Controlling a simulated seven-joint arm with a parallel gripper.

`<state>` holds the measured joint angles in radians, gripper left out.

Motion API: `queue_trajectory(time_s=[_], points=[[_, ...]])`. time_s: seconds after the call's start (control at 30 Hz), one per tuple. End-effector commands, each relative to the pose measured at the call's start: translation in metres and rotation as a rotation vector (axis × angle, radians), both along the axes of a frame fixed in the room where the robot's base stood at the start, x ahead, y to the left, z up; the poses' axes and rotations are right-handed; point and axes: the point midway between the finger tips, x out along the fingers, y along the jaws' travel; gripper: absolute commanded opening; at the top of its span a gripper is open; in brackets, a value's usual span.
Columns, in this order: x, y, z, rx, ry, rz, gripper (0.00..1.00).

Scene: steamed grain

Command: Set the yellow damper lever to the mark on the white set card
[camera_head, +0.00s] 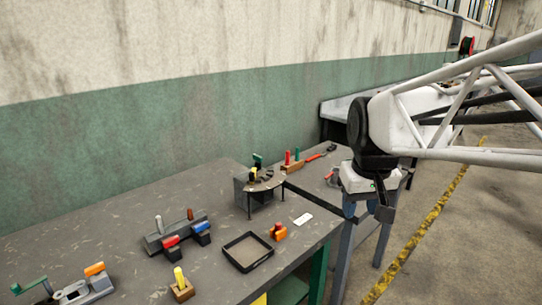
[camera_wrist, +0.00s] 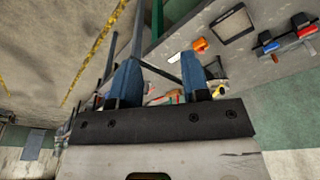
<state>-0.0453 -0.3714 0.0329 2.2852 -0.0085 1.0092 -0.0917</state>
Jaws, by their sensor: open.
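A dark box with a curved plate on thin legs (camera_head: 266,185) stands near the table's far right corner. A small yellow part (camera_head: 253,171), apparently the damper lever's handle, shows at its top; its exact setting is too small to read. In the wrist view, this unit (camera_wrist: 215,73) is partly hidden behind the right finger. The white set card (camera_head: 303,219) lies flat near the table's right edge and also shows in the wrist view (camera_wrist: 174,57); its mark cannot be read. My gripper (camera_head: 364,212) is open and empty, right of the table edge, apart from both; its blue fingers point downward.
A black tray (camera_head: 247,268) and an orange block (camera_head: 278,232) sit near the card. A wooden block with a yellow upright handle (camera_head: 181,285) stands at the front. A red-and-blue-handled lever unit (camera_head: 176,236) is left. A second table (camera_head: 318,172) holds red and green handles behind.

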Motion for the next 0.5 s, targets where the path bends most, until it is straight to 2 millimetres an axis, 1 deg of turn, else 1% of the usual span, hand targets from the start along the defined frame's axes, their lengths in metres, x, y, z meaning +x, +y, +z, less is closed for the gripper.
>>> queue_trajectory(time_s=[0.03,0.3,0.5], points=[[0.012,0.003,0.004,-0.002,0.005,0.012,0.43],[0.075,0.017,0.023,-0.009,0.023,0.077,0.43],[0.121,0.029,0.033,-0.015,0.036,0.123,0.43]])
